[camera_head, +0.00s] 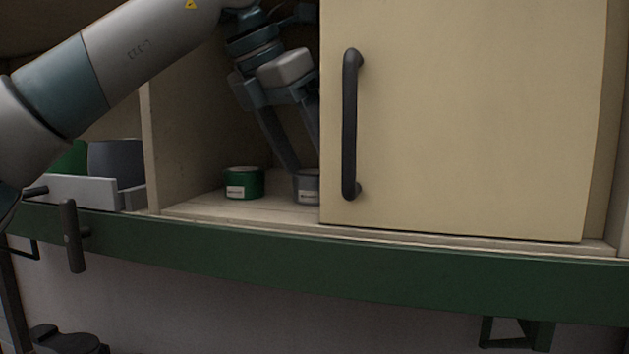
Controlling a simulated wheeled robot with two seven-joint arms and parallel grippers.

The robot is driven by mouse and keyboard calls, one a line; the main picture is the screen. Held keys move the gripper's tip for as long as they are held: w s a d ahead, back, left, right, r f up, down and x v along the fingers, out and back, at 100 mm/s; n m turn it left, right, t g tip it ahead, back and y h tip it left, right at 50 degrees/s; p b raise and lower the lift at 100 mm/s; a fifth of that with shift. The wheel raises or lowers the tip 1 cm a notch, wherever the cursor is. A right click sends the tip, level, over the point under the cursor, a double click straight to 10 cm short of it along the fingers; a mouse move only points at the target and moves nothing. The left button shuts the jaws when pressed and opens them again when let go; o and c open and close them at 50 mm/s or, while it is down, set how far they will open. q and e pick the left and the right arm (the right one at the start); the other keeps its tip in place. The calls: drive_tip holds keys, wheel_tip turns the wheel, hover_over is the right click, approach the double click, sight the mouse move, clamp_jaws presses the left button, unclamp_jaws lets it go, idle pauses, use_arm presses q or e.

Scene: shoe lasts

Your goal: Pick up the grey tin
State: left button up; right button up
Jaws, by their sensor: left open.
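The grey tin (306,188) stands upright on the cupboard floor, and its right part is hidden by the door's left edge. It has a pale label low on its front. My left gripper (305,166) reaches down into the cupboard from above with its two long fingers apart. The fingertips are at the grey tin's top; one finger is partly hidden by the door edge. I cannot tell whether they touch the tin. A green tin (243,182) with a pale label stands to the left of the grey tin, apart from the fingers. My right gripper does not show.
A cream door (470,130) with a black upright handle (351,125) covers the cupboard's right side. The cupboard's left wall (180,150) stands left of the green tin. An open-topped box (85,191) sits outside it. A green bench edge (330,262) runs along the front.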

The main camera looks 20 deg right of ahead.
use_arm(q)
drive_tip(key=shift+p+x, duration=0.35)
drive_tip(key=shift+x, duration=0.9)
drive_tip(key=c, duration=1.2)
